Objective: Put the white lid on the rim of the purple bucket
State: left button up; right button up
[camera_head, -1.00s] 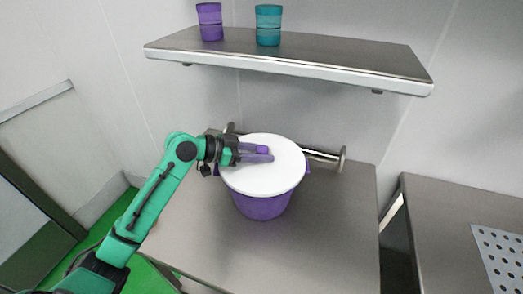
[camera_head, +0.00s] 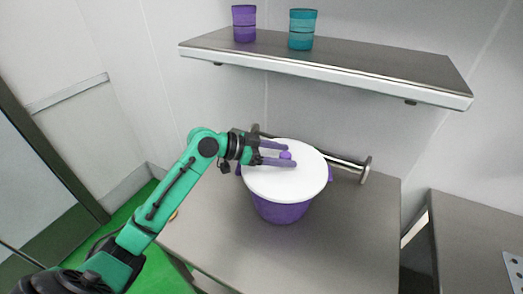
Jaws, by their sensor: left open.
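The white lid (camera_head: 285,183) lies flat over the top of the purple bucket (camera_head: 281,212), which stands on the steel table. The lid covers the bucket's mouth, and its edge appears to rest on the rim all round; the far side is partly hidden by my gripper. A small purple knob (camera_head: 286,155) stands on the lid. My left gripper (camera_head: 290,155) is open, with its two purple fingers on either side of the knob, just above the lid. I cannot tell whether a finger touches the knob. My right gripper is not in view.
A steel shelf (camera_head: 330,66) above and behind holds a purple cup (camera_head: 244,24) and a teal cup (camera_head: 302,30). A metal rail (camera_head: 345,164) runs behind the bucket. The steel table (camera_head: 345,245) is bare in front and right. Another steel table (camera_head: 470,240) stands at right.

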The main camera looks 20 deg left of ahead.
pick_arm(q)
notch_tip(320, 180, up, 4)
jog(key=b, duration=0.3)
send_over(244, 171)
jog(key=shift+f, duration=0.15)
